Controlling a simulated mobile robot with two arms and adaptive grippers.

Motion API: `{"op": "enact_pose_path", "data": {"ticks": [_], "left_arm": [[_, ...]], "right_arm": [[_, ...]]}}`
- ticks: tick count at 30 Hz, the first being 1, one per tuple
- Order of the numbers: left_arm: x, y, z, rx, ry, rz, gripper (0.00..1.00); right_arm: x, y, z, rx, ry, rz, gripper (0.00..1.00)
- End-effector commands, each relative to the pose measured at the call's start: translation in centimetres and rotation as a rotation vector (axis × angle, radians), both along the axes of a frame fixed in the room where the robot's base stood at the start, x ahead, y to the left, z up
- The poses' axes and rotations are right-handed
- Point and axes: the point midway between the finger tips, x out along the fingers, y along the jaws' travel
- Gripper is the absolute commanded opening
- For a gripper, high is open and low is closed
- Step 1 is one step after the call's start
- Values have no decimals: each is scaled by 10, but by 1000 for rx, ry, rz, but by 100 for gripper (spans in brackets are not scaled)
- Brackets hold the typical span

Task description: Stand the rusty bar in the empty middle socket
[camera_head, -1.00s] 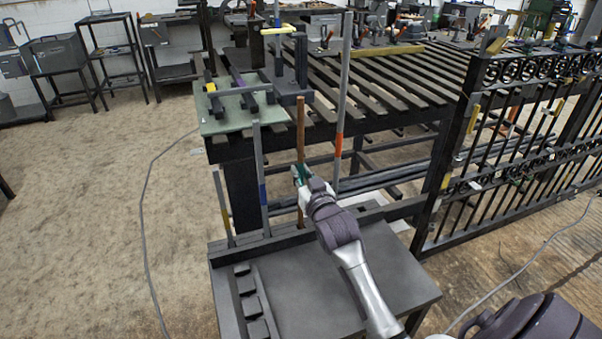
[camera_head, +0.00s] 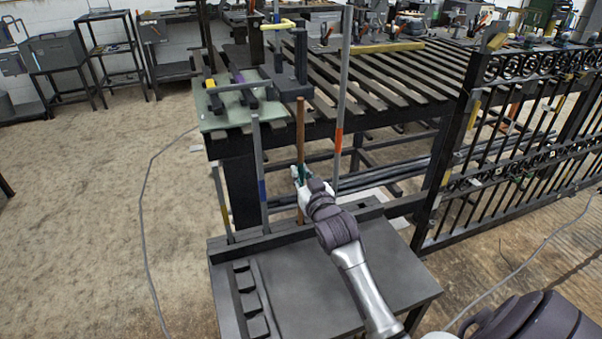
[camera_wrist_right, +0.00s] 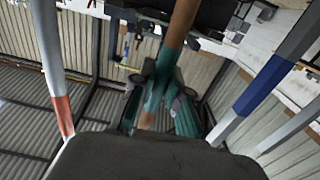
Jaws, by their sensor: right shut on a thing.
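The rusty bar (camera_head: 300,130) stands about upright over the dark socket rail (camera_head: 285,238) at the back of the small bench. My right gripper (camera_head: 299,176) is shut around its lower part. In the right wrist view, the green fingers (camera_wrist_right: 160,100) close on the brown bar (camera_wrist_right: 181,28). The bar's lower end meets the rail's outline in the head view. I cannot tell whether it is inside the middle socket, whose opening is hidden. My left gripper is not in view.
A blue-banded bar (camera_head: 259,165) and a yellow-banded bar (camera_head: 221,200) stand left of the rusty bar; an orange-banded bar (camera_head: 342,100) stands right. The bench top (camera_head: 320,285) has a block strip (camera_head: 249,300). A slatted table (camera_head: 400,75) and iron gate (camera_head: 520,140) lie beyond.

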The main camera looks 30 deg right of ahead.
Motion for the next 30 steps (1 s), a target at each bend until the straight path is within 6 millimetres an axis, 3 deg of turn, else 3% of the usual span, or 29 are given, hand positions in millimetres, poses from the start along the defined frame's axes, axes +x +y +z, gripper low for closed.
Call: {"op": "enact_pose_path", "data": {"ticks": [30], "left_arm": [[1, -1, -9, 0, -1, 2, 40]], "right_arm": [[0, 0, -12, -2, -7, 0, 0]]}}
